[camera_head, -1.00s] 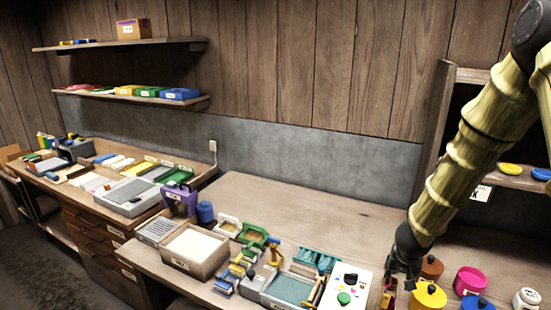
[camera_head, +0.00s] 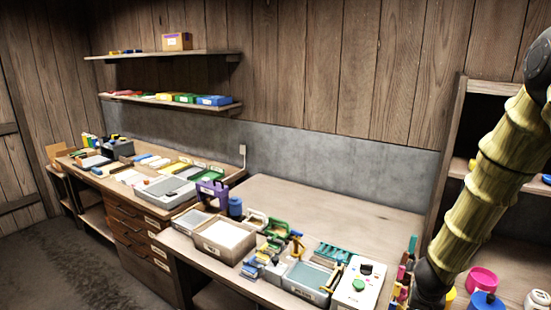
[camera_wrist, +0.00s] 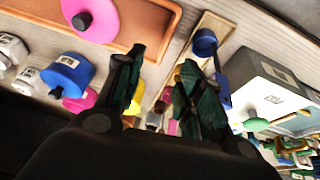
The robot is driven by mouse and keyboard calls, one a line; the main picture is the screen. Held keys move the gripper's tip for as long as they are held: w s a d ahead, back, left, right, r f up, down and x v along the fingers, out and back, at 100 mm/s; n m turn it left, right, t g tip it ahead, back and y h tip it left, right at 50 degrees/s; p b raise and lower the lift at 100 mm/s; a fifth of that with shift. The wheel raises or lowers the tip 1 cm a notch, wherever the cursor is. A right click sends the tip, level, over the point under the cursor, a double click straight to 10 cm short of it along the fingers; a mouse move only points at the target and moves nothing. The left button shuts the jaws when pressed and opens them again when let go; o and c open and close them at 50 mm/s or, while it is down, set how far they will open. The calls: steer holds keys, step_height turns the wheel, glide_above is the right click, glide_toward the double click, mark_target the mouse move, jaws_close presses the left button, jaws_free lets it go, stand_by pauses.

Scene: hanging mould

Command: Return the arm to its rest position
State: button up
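My arm (camera_head: 490,180), with yellow-green segmented links, slants down at the right of the head view. Its dark lower joint reaches the bottom edge, and my gripper is out of the picture there. In the wrist view my gripper (camera_wrist: 160,62) shows two dark green fingers spread apart with nothing held between them. Pots and a bench surface lie beyond the fingers.
A white control box (camera_head: 358,286) with a green button stands left of my arm. A pink pot (camera_head: 482,280) and a blue pot (camera_head: 486,302) stand right of it. A grey-white box (camera_wrist: 270,85) is right of my fingers. The bench's back (camera_head: 320,205) is clear.

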steer(key=s+a+f+n+g+b, duration=0.1)
steer(key=s+a+f, duration=0.4)
steer(key=s+f, duration=0.6)
steer(key=s+a+f+n+g+b, duration=0.1)
steer(key=s+a+f+n, duration=0.2)
steer(key=s+a+f, duration=0.3)
steer(key=s+f, duration=0.5)
steer(key=s, duration=0.2)
steer(key=shift+y, duration=0.3)
steer(key=shift+o, duration=0.6)
steer(key=s+a+f+n+g+y, duration=0.1)
steer(key=s+a+f, duration=0.3)
steer(key=s, duration=0.6)
steer(key=a+y, duration=0.1)
steer(key=a, duration=0.1)
steer(key=shift+s+a, duration=0.35)
steer(key=shift+a, duration=0.05)
steer(key=shift+s+a+f, duration=0.1)
steer(key=shift+s+a, duration=0.05)
steer(key=shift+c, duration=0.9)
